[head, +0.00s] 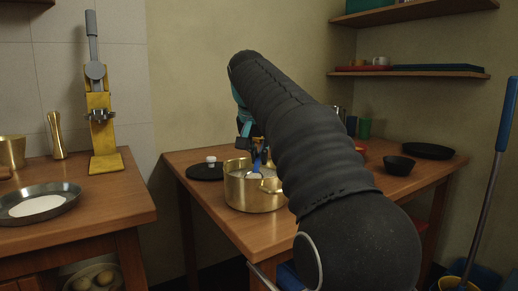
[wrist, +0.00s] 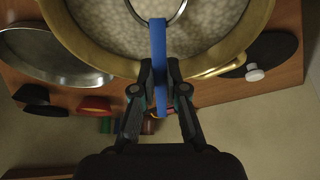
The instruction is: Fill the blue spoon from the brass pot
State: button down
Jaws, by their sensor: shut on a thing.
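The brass pot (head: 247,194) stands on the wooden table in the head view. In the wrist view the brass pot (wrist: 262,22) fills the top and holds pale, grainy contents (wrist: 105,28). My gripper (wrist: 158,72) is shut on the blue handle of the blue spoon (wrist: 158,42). The spoon's round metal-rimmed end (wrist: 138,12) is over or in the pale contents, cut by the top edge; its depth is unclear. In the head view my gripper (head: 256,154) is above the pot, partly hidden by my arm, with a bit of the blue spoon (head: 256,163) showing.
A black lid with a white knob (head: 207,171) lies left of the pot. A black bowl (head: 398,166) and black plate (head: 428,151) are at the table's right. A steel pan (wrist: 45,62) shows beside the pot. Shelves (head: 410,72) hang above right.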

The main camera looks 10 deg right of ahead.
jog(key=shift+w+d+r+g+y+p, duration=0.15)
jog(key=shift+r+g+y+p, duration=0.2)
jog(key=shift+p, duration=1.4)
jog(key=shift+w+r+g+y+p, duration=0.15)
jog(key=shift+r+g+p, duration=0.25)
jog(key=shift+p, duration=1.3)
jog(key=shift+w+d+r+g+y+p, duration=0.15)
jog(key=shift+g+p, duration=0.3)
jog(key=shift+p, duration=1.3)
jog(key=shift+r, duration=0.15)
jog(key=shift+w+r+g+p, duration=0.15)
jog(key=shift+r+p, duration=0.05)
jog(key=shift+r, duration=0.3)
jog(key=shift+w+r+g+p, duration=0.1)
jog(key=shift+r+g+p, duration=0.1)
jog(key=shift+r, duration=0.25)
jog(key=shift+f+t+b, duration=0.1)
jog(key=shift+t+b, duration=0.55)
jog(key=shift+b, duration=0.8)
jog(key=shift+h, duration=0.25)
jog(key=shift+d+r+p, duration=0.1)
jog(key=shift+r+p, duration=0.1)
jog(key=shift+p, duration=1.15)
jog(key=shift+f+g+y, duration=0.1)
jog(key=shift+g+y, duration=0.3)
jog(key=shift+g, duration=0.2)
